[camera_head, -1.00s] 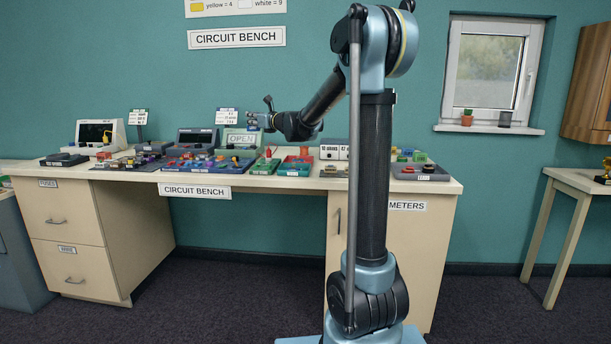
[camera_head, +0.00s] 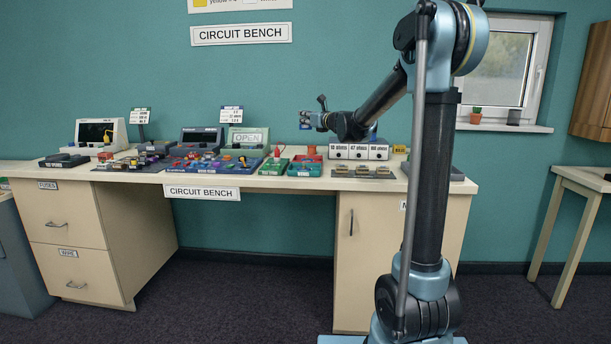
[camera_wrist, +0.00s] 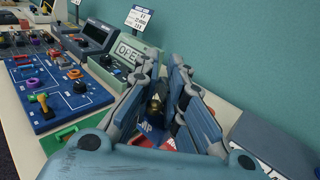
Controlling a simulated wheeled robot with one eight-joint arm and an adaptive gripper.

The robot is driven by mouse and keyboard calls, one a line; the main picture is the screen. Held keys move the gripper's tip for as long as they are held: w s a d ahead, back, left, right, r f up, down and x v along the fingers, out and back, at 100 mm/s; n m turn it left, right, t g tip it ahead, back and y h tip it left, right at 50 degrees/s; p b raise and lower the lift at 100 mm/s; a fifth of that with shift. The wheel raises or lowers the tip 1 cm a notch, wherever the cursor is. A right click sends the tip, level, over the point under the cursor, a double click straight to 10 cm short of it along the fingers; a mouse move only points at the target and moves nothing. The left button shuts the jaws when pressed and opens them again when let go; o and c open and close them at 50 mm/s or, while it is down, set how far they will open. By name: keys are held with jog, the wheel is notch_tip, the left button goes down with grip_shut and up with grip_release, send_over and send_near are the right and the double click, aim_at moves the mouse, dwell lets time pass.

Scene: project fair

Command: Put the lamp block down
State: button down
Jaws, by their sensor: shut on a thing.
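My gripper (camera_head: 312,120) is raised above the back of the circuit bench (camera_head: 340,188), to the right of the OPEN sign, and points left. It is shut on the lamp block (camera_head: 304,120), a small blue block held clear of the bench top. In the wrist view my gripper (camera_wrist: 165,92) has its fingers on both sides of the lamp block (camera_wrist: 147,127). A dark bulb with a brassy tint stands on the block, and only the end of its label shows. The fingers hide most of the block.
A blue circuit board (camera_wrist: 75,95) with colourful parts lies left. Green and red trays (camera_head: 305,165) lie below the gripper. White labelled boxes (camera_head: 358,151) stand to the right, with a grey mat of small parts (camera_head: 362,172) before them. The OPEN sign (camera_head: 247,138) stands behind.

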notch_tip(320, 180, down, 15)
jog(key=shift+s+f, duration=0.1)
jog(key=shift+f, duration=0.1)
dwell(0.5)
jog(key=shift+f, duration=0.1)
